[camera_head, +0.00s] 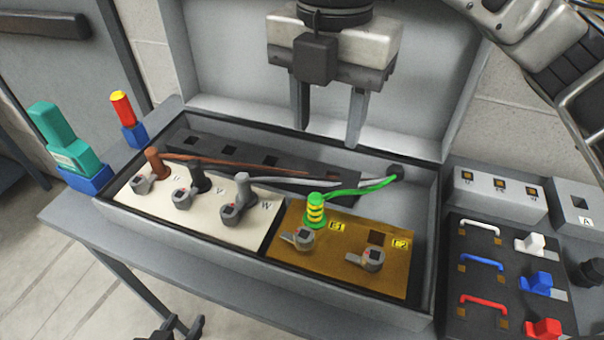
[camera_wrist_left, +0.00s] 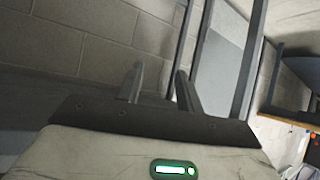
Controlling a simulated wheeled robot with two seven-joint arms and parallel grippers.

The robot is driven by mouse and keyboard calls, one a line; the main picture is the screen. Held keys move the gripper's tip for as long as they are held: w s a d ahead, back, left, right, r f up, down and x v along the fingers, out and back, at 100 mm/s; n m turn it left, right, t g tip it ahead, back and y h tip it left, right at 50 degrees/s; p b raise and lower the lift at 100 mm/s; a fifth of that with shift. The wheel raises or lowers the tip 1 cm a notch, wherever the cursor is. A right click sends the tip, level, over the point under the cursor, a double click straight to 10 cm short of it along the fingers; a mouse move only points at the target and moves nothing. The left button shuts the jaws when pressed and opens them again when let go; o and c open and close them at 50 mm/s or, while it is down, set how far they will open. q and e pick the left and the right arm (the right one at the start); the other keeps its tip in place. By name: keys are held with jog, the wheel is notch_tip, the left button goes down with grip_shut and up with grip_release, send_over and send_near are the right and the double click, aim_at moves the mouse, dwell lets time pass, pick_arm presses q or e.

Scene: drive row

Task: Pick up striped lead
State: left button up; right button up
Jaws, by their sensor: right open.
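The striped lead's plug (camera_head: 316,209), green with yellow bands, stands upright at the E1 place on the brown terminal panel (camera_head: 340,262). Its green wire (camera_head: 372,187) runs right and back to a hole in the box wall. A grey lever clamp (camera_head: 300,238) sits in front of the plug. My right gripper (camera_head: 327,137) points down above the box, open and empty, behind and above the plug, not touching it. My left gripper shows in the left wrist view (camera_wrist_left: 158,72), fingers apart and empty, facing a block wall away from the panel.
Brown, black and grey leads (camera_head: 241,187) stand on the white U, V, W panel (camera_head: 150,207). The E2 socket (camera_head: 376,238) is bare. The box's raised lid (camera_head: 230,60) stands behind. A switch panel (camera_head: 470,320) is right; teal (camera_head: 60,145) and red-yellow (camera_head: 122,110) items stand left.

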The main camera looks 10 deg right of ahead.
aim_at(316, 196)
notch_tip(316, 196, down, 6)
jog(key=shift+w+r+b, duration=0.1)
jog(key=shift+r+b, duration=0.1)
jog(key=shift+b, duration=0.15)
notch_tip(316, 196, down, 4)
jog(key=shift+w+f, duration=0.1)
jog(key=shift+f, duration=0.05)
jog(key=shift+w+a+f+b, duration=0.15)
jog(key=shift+f, duration=1.35)
jog(key=shift+w+a+f+b, duration=0.1)
jog(key=shift+w+f+b, duration=0.05)
jog(key=shift+f, duration=1.35)
pick_arm(q)
jog(key=shift+s+d+f, duration=0.15)
jog(key=shift+s+f, duration=0.05)
jog(key=shift+f, duration=0.3)
pick_arm(e)
jog(key=shift+c, duration=0.4)
grip_shut()
